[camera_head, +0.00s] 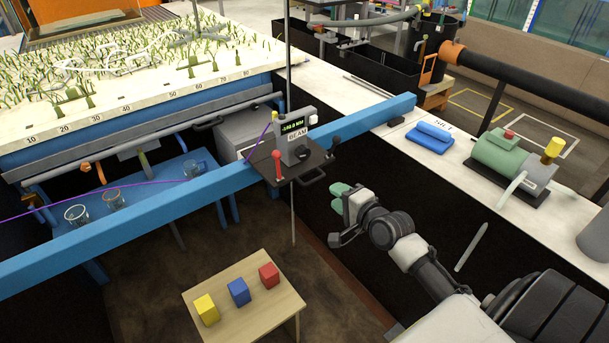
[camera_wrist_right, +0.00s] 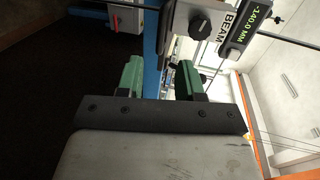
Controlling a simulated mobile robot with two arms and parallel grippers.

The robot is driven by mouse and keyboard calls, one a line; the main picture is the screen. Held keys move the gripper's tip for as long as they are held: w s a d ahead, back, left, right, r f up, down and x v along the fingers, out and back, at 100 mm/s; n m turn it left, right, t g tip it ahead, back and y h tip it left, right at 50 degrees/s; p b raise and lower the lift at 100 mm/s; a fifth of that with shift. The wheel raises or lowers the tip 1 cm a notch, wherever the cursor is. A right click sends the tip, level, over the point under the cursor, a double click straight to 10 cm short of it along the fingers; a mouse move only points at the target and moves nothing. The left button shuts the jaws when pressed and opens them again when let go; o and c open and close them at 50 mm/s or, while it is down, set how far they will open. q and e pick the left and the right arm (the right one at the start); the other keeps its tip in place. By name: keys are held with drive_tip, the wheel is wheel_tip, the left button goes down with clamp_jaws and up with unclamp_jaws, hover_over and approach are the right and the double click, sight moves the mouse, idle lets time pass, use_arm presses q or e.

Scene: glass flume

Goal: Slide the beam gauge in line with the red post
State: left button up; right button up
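The beam gauge (camera_head: 294,133) is a grey box with a green display on a dark plate, riding on the blue beam (camera_head: 225,180). A black handle and knob stick out of the plate. In the right wrist view the gauge (camera_wrist_right: 213,25) reads -140.0 MM. A short red post (camera_head: 277,166) shows at the plate's left edge; I cannot tell whether it stands on the plate. My right gripper (camera_head: 342,206) is right of and below the gauge, apart from it. Its green pads stand apart with nothing between them in the right wrist view (camera_wrist_right: 160,78). My left gripper is out of view.
A small wooden table (camera_head: 245,314) with yellow, blue and red cubes stands below the beam. Glass beakers (camera_head: 77,214) are at left. The planted flume bed (camera_head: 120,85) with a numbered scale lies behind. A white ledge (camera_head: 465,160) holds a blue cloth and a green pump.

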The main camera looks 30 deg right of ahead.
sight(315, 180)
drive_tip(key=x, duration=1)
drive_tip(key=shift+w+p, duration=0.2)
drive_tip(key=shift+p, duration=0.2)
drive_tip(key=shift+c, duration=0.2)
clamp_jaws()
